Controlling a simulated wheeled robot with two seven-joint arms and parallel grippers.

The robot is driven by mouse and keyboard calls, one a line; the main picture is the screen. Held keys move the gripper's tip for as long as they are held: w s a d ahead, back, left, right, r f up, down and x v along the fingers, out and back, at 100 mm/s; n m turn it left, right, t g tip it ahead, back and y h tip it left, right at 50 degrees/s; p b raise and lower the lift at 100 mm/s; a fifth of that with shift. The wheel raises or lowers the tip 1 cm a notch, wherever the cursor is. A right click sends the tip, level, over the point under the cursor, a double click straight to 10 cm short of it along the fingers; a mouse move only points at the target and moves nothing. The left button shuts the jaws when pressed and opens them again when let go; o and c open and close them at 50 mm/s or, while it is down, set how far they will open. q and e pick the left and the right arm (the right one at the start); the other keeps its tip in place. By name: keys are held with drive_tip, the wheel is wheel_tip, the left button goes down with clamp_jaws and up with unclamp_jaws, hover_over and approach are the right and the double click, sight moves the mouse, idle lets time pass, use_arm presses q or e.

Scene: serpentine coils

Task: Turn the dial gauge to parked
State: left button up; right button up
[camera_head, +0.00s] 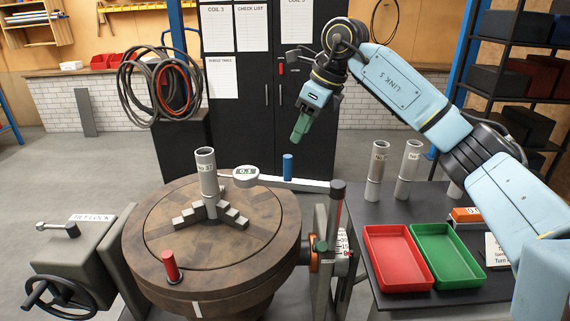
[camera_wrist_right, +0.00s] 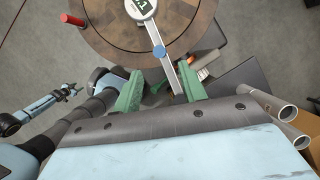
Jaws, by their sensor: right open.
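The dial gauge (camera_head: 246,174) has a round white face with a dark display. It sits over the round brown table (camera_head: 275,220), close to the grey upright tube (camera_head: 206,172), on a white arm (camera_head: 310,185) that reaches right. A blue post (camera_head: 288,166) stands up from that arm. My right gripper (camera_head: 301,131) has green fingers, is open and empty, and hangs above the blue post, apart from it. In the right wrist view the gauge (camera_wrist_right: 142,8) is at the top, and the blue post (camera_wrist_right: 159,50) lies beyond the spread fingers. My left gripper (camera_wrist_right: 70,91) is small at the left there.
A red post (camera_head: 170,266) stands at the table's front rim. A black upright handle (camera_head: 337,190) rises at the table's right. A red tray (camera_head: 397,284), a green tray (camera_head: 446,282) and grey tubes (camera_head: 408,165) stand on the dark bench. A dark cabinet (camera_head: 268,110) is behind.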

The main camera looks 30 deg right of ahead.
sight(285, 179)
drive_tip(key=x, duration=1.1)
clamp_jaws()
